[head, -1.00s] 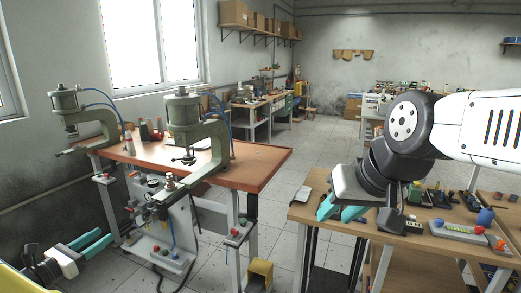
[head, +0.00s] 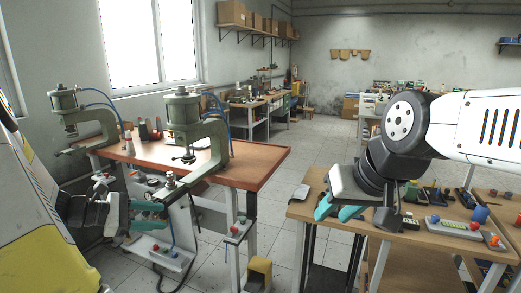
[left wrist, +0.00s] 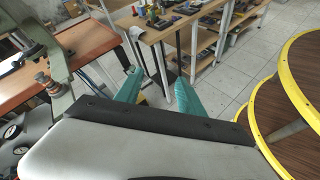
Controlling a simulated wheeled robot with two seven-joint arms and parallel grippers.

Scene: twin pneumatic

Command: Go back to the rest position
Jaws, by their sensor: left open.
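My left gripper (head: 147,215) is low at the left in the head view, in front of the brown press bench (head: 262,172). Its teal fingers stand apart with nothing between them. It also shows in the left wrist view (left wrist: 158,92), open and empty, pointing towards the floor and the wooden bench. My right gripper (head: 338,211) hangs over the left front part of the wooden bench (head: 405,246). Its teal fingertips appear apart, and I see nothing held. Its palm hides part of the bench.
Two green pneumatic presses (head: 184,112) (head: 65,108) stand on the press bench. Small tools and a tray with coloured knobs (head: 452,227) lie on the wooden bench. A yellow pedal cover (head: 258,272) is on the floor. Yellow-rimmed round shelves (left wrist: 297,85) show in the left wrist view.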

